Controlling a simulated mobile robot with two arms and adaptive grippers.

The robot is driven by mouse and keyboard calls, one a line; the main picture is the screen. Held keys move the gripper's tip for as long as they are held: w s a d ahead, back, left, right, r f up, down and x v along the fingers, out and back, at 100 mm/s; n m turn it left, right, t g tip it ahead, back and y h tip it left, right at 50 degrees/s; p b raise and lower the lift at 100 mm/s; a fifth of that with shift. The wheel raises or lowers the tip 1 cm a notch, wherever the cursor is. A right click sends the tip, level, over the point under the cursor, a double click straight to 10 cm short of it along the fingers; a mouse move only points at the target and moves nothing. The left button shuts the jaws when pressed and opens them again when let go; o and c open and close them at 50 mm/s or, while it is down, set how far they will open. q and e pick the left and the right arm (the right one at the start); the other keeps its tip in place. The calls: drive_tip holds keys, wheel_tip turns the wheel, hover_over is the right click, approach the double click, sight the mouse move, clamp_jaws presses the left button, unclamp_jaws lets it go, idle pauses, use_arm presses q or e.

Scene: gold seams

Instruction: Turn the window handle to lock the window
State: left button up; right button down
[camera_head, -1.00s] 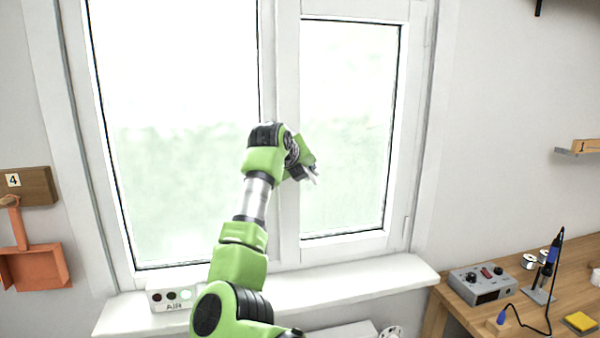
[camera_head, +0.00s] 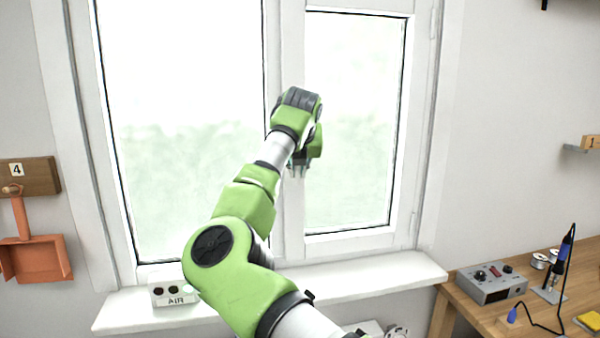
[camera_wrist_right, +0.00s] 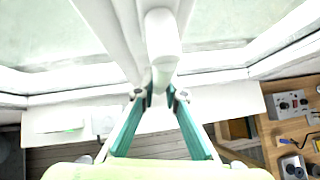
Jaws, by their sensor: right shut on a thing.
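The white window handle (camera_wrist_right: 162,45) shows in the right wrist view, against the white window frame. Its near end lies between the fingertips of my right gripper (camera_wrist_right: 160,92), which is shut on it. In the head view my right gripper (camera_head: 299,170) points down in front of the post between the two panes. The handle is hidden there behind my gripper and wrist. The window (camera_head: 355,120) has a wide left pane and a narrower right pane, and its sashes look flush with the frame. My left gripper is in neither view.
A white sill (camera_head: 375,275) runs below the window, with a small box marked AIR (camera_head: 172,294) on it. A wooden bench (camera_head: 455,308) at the right holds a grey control box (camera_head: 490,284) and a soldering iron (camera_head: 555,275). An orange dustpan (camera_head: 38,262) hangs at the left.

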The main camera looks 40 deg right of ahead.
idle(0.3)
drive_tip(key=c, duration=2.1)
unclamp_jaws()
drive_tip(key=shift+w+f, duration=0.1)
drive_tip(key=shift+w, duration=0.1)
drive_tip(key=v, duration=1.2)
drive_tip(key=shift+s, duration=0.1)
